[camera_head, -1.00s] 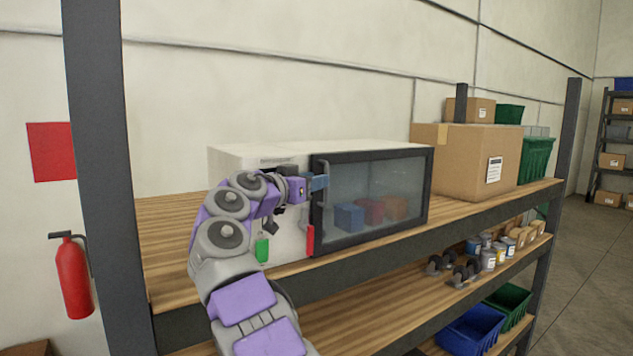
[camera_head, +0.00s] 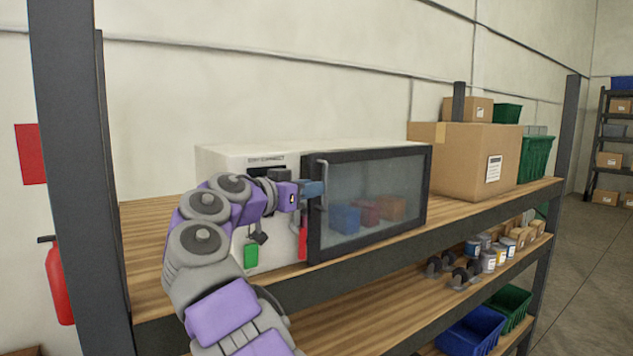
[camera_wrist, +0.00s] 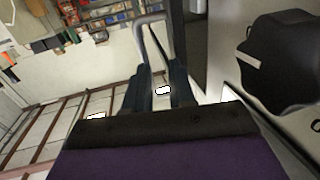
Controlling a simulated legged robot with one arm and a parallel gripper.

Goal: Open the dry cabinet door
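The dry cabinet (camera_head: 230,159) is a white box on the upper wooden shelf. Its dark-framed glass door (camera_head: 375,195) looks closed, with blue and red bins behind the glass. A grey vertical bar handle (camera_head: 321,171) is at the door's left side. My gripper (camera_head: 316,189) is at the handle, its blue fingers pointing right. In the wrist view, the two dark fingers of my gripper (camera_wrist: 160,78) stand apart, with the curved handle (camera_wrist: 152,20) at their tips. One leg of the handle runs down toward the gap; firm contact cannot be told.
A cardboard box (camera_head: 455,170) and a green crate (camera_head: 535,158) stand right of the cabinet. A dark shelf post (camera_head: 75,170) rises at the left, near a red fire extinguisher (camera_head: 60,285).

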